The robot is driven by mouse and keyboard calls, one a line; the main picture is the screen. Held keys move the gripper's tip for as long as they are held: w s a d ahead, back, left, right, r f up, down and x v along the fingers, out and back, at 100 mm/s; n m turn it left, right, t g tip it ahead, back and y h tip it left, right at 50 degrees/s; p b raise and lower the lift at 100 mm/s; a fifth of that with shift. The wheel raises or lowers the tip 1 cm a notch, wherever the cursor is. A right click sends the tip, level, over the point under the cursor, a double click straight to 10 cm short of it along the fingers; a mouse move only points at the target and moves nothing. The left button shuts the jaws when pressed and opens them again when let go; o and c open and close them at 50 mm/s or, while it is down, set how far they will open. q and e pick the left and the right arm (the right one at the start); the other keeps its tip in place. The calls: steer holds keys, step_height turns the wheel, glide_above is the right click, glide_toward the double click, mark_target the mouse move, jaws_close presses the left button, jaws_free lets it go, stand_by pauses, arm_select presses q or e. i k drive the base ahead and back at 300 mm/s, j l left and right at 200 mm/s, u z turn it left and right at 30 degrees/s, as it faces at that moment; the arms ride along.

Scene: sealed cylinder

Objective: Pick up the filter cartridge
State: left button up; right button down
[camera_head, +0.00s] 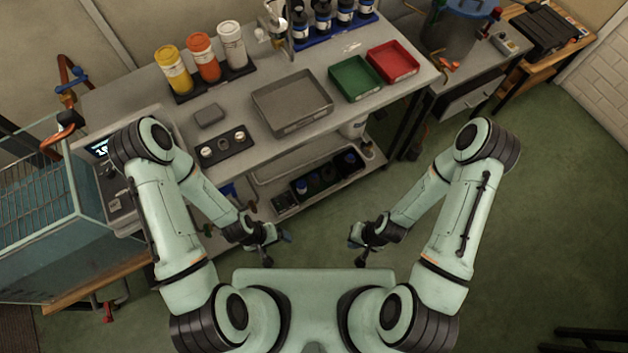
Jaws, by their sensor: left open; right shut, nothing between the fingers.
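I cannot tell for certain which thing is the filter cartridge. A yellow container (173,70), an orange container (204,58) and a white container (232,46) stand upright on a black strip at the back left of the bench. A small black holder (227,146) with round metal pieces is near the bench's front edge. A large grey cylinder with a blue lid (468,6) stands at the back right. My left gripper (272,246) is open and empty in front of the bench. My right gripper (357,250) is shut and empty, also in front, apart from everything.
On the bench are an empty grey tray (292,103), a green bin (355,79), a red bin (393,64) and a grey block (209,115). Dark bottles (322,22) stand at the back. A glass-walled tank with a wire rack (40,215) is at left. Green floor is free at right.

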mark_target(301, 184)
steer(key=k, duration=1.25)
